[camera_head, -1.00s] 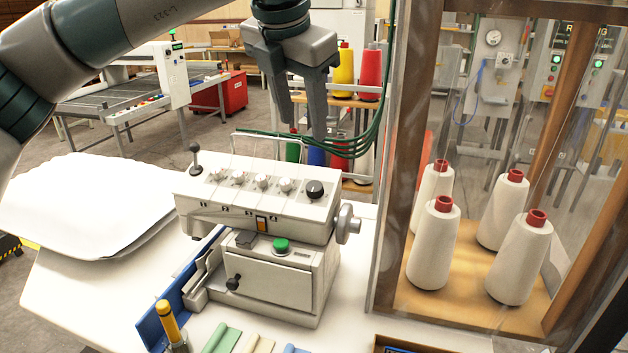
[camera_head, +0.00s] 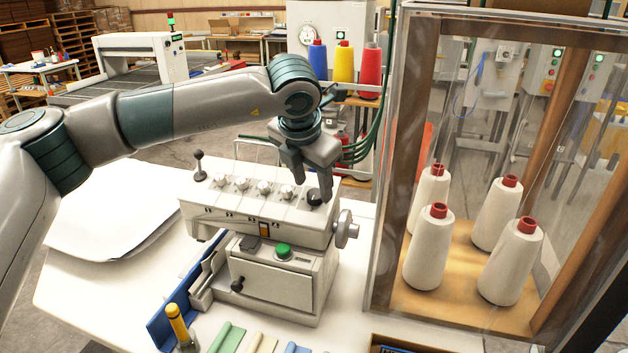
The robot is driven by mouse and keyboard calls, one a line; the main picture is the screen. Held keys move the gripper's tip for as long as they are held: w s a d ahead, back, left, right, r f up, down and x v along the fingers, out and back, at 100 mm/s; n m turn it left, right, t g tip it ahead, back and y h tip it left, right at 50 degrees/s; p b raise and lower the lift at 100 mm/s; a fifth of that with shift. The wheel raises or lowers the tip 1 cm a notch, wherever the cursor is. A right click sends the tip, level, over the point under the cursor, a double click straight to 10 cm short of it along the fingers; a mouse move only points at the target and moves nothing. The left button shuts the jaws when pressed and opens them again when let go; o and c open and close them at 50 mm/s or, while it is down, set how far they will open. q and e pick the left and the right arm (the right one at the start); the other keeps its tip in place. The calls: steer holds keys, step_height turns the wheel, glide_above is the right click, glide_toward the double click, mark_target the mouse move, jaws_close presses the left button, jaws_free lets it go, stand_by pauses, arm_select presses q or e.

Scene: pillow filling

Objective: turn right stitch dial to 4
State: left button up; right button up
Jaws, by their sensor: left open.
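The white sewing machine (camera_head: 262,230) stands on the white table. A black dial (camera_head: 314,197) sits at the right end of its top, right of several silver knobs (camera_head: 264,187). The dial's number markings are too small to read. My left gripper (camera_head: 309,197) points down at the black dial with its fingers open. One finger is close to the dial's right side; whether it touches is not clear. My right gripper is not in view.
A clear-walled cabinet with white thread cones (camera_head: 432,246) stands close on the right. A white pillow cover (camera_head: 110,215) lies at left. A handwheel (camera_head: 347,229) juts from the machine's right side. A black-knobbed lever (camera_head: 199,163) rises at its left.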

mark_target(315, 197)
arm_select(q)
steer(key=shift+p+x, duration=0.35)
steer(key=shift+x, duration=1)
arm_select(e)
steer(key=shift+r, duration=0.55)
